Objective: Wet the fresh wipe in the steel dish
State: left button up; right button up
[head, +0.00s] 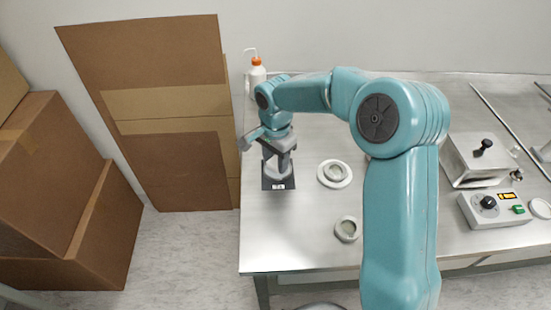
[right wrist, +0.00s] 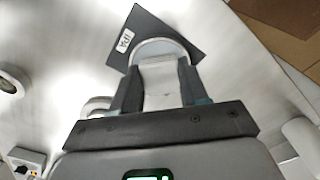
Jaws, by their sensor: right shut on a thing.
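My right gripper (head: 281,158) is over the dark square mat (head: 270,183) at the table's left edge, pointing down. In the right wrist view its two fingers (right wrist: 160,90) are shut on a folded white wipe (right wrist: 161,82). The grey rim of what looks like the steel dish (right wrist: 160,47) shows just beyond the fingertips, on the dark mat with a white label (right wrist: 124,40). The wipe overlaps the dish in this view; I cannot tell whether it touches the dish's bottom. In the head view the gripper hides most of the dish. My left gripper is not in view.
A white bottle with an orange cap (head: 257,75) stands behind the gripper. Two round pale parts (head: 334,183) (head: 346,238) lie right of the mat. A metal box (head: 460,160) and a control unit (head: 482,216) stand at the right. Cardboard boxes (head: 60,170) stand left of the table.

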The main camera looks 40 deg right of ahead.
aim_at(276, 162)
jog(key=shift+s, duration=0.15)
jog(key=shift+f, duration=0.2)
jog(key=shift+d, duration=0.1)
jog(key=shift+f+b, duration=0.35)
jog(key=shift+b, duration=0.15)
jog(key=shift+r, duration=0.15)
dwell(0.5)
notch_tip(276, 162, up, 7)
jog(key=p, duration=0.5)
dwell(0.3)
dwell(0.4)
